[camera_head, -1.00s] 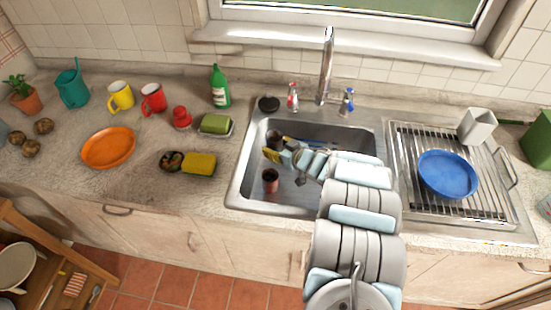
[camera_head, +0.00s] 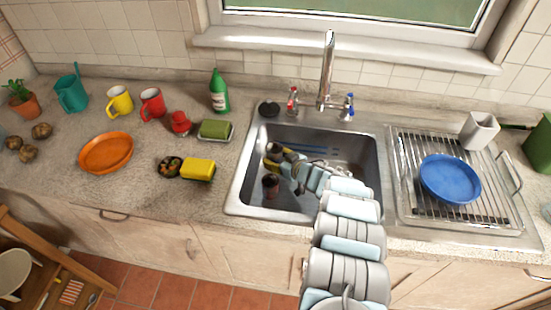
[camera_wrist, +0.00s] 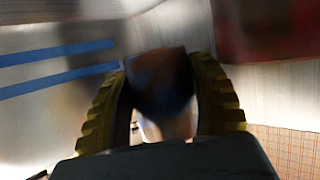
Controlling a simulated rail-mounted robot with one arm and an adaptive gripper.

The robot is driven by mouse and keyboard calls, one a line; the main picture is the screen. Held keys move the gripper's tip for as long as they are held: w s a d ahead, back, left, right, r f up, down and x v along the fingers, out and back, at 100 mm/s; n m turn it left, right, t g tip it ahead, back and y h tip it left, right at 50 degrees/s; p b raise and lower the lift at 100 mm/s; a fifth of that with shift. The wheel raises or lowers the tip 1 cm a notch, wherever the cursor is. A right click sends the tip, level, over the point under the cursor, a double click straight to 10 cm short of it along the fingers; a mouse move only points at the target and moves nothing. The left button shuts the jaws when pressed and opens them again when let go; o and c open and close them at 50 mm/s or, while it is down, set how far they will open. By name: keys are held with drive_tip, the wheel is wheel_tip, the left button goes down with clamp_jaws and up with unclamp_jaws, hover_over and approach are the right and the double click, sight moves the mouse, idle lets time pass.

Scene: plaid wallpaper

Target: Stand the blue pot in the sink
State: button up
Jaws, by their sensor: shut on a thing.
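My gripper (camera_head: 279,158) is inside the metal sink (camera_head: 237,200), reaching in over its front edge. It is shut on a dark, pot-like thing (camera_head: 273,149). In the wrist view this thing (camera_wrist: 163,82) sits between the yellow-ridged fingers, with a brownish edge and a dark bluish middle. It is blurred, and its lower end and any contact with the sink floor are unclear. A small brown pot (camera_head: 270,186) stands in the sink's near left part, apart from the held thing. A round blue dish (camera_head: 450,178) lies on the drying rack.
Blue strips (camera_head: 305,147) lie at the sink's back. The tap (camera_head: 327,70) rises behind it. A yellow sponge (camera_head: 198,169) and green soap (camera_head: 214,130) are left of the sink. The drying rack (camera_head: 409,210) is to the right. The sink's right part looks clear.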

sight(281, 158)
drive_tip(key=shift+f+b, duration=0.55)
drive_tip(key=shift+b, duration=0.3)
drive_tip(key=o, duration=1.2)
drive_tip(key=shift+r, duration=0.1)
drive_tip(key=shift+r+p, duration=0.65)
drive_tip(key=shift+p, duration=0.35)
drive_tip(key=shift+v, duration=0.85)
drive_tip(key=p+v, duration=0.3)
drive_tip(key=v, duration=0.3)
drive_tip(key=shift+d+r, duration=0.1)
drive_tip(key=shift+r, duration=0.05)
drive_tip(key=p+v, duration=0.2)
drive_tip(key=p, duration=0.1)
drive_tip(key=p+v, duration=0.2)
drive_tip(key=shift+s+d+f, duration=0.1)
drive_tip(key=shift+f, duration=0.15)
